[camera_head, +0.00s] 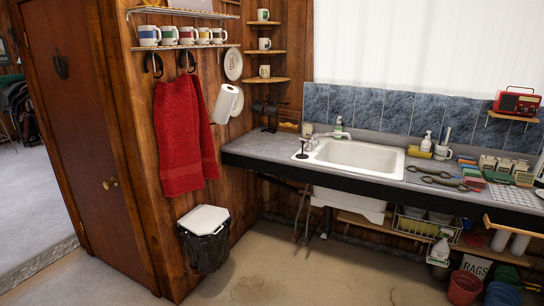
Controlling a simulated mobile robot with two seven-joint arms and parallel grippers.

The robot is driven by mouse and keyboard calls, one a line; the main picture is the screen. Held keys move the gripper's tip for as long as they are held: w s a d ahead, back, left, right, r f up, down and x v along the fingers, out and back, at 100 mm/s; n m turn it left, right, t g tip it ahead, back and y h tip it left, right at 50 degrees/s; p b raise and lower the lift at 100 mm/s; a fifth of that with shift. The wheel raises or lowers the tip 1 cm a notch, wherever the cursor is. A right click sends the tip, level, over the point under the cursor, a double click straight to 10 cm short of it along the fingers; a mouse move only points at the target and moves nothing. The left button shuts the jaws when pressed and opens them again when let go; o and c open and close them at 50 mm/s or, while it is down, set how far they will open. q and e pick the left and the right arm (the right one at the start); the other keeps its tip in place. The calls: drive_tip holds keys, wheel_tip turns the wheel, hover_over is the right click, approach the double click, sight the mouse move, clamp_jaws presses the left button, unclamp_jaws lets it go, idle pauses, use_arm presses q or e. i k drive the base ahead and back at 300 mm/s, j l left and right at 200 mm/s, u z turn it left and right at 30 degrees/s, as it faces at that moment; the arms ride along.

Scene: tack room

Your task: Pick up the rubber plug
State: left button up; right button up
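A small black object (302,156) with a thin upright stem sits at the front left corner of the white sink (355,157). It looks like the rubber plug, but it is too small to be sure. The sink is set in a grey counter (262,147), and its basin looks empty from here. Neither of my grippers shows in the head view.
A soap bottle (338,126) stands behind the sink. A spray bottle (426,142), a yellow sponge (419,153) and dark tools (438,176) lie to its right. The floor (320,275) in front is clear.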

sight(301, 155)
drive_tip(key=i+l+u, duration=0.2)
drive_tip(key=i, duration=0.25)
drive_tip(key=i+u, duration=0.25)
drive_tip(key=i, duration=0.15)
drive_tip(key=i+l+u, duration=0.3)
drive_tip(key=i+l, duration=0.35)
drive_tip(key=i, duration=0.2)
drive_tip(key=i+l+u, duration=0.1)
drive_tip(key=i+l, duration=0.4)
drive_tip(key=i, duration=0.15)
